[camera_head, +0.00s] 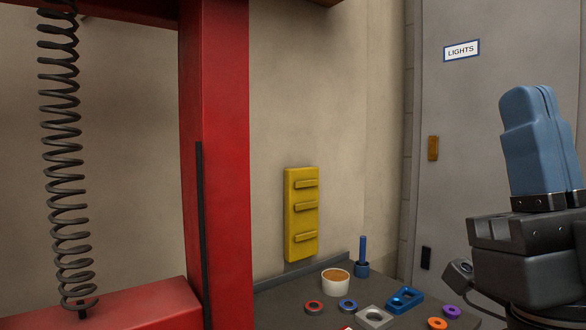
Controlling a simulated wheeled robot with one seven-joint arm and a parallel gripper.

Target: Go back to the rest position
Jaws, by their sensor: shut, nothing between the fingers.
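My gripper (533,140) is at the right of the head view, pointing up. Its two blue fingers are together, with nothing between them. It is raised above the dark bench (280,299) and stands in front of the grey door. The lower part of my arm runs out of the picture at the bottom right.
A red post (215,160) and a black coiled spring (62,150) fill the left. On the bench are a white cup (335,283), a blue upright peg (362,255), a blue block (405,299) and several rings. A yellow rack (301,215) is on the wall behind.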

